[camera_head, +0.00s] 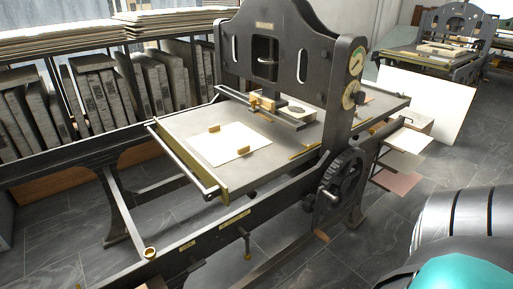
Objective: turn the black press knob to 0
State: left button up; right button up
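The dark metal litho press (285,45) stands in the middle, with its upright frame across a flat bed. On the frame's right side are a round gauge with a green part (356,62) and a cream dial (349,96) below it. A small dark part (360,97) beside the cream dial may be the black knob. It is too small to read where it points. Neither of my grippers shows in this view.
A white sheet (229,143) lies on the press bed between small wooden blocks. A toothed wheel (343,178) juts from the press's near side. Shelves of grey slabs (100,95) stand at left. A second press (440,45) stands at the back right. Tiled floor (440,170) is open at right.

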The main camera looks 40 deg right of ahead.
aim_at(359, 97)
jog(key=z, duration=1.3)
jog(key=i+l, duration=0.1)
